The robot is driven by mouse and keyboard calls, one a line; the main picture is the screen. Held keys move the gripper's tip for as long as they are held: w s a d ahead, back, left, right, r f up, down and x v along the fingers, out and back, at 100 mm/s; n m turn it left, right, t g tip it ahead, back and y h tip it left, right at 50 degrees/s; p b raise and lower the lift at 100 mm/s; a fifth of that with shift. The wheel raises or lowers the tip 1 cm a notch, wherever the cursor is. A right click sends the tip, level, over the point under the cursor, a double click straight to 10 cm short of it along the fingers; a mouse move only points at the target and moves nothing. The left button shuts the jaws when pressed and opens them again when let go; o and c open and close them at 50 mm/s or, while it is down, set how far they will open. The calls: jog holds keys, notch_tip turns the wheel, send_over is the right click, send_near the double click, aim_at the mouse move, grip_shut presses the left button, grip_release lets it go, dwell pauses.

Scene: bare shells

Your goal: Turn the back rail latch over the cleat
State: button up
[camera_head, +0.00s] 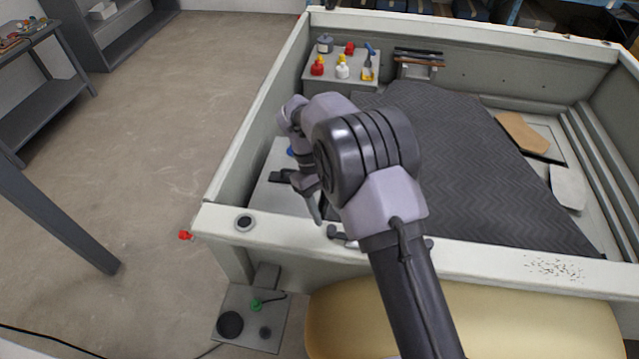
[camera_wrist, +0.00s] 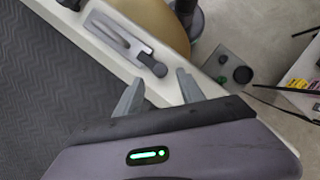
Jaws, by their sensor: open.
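The rail (camera_head: 490,262) is the cream near edge of the large box-like shell. On it, in the wrist view, lies a light grey slotted metal piece (camera_wrist: 108,32) with a short dark grey lever-like part (camera_wrist: 152,63) at its end; I take these as the latch fittings. They show small in the head view (camera_head: 343,238), partly behind my arm. Which part is the cleat I cannot tell for sure; a dark block (camera_wrist: 70,3) farther along the rail is cut by the frame. My gripper (camera_wrist: 160,80) is open and empty, fingertips just short of the dark lever part.
A dark ribbed mat (camera_head: 440,150) covers the shell's floor. A grey box (camera_head: 345,87) with small bottles stands inside at the far left. A yellow cushion (camera_head: 460,320) and a low plate with a green knob (camera_head: 257,304) lie outside the rail.

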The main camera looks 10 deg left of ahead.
jog(key=p+v, duration=0.1)
jog(key=v, duration=1.1)
jog(key=shift+a+r+p, duration=0.15)
jog(key=shift+r+p, duration=0.15)
jog(key=shift+p, duration=0.1)
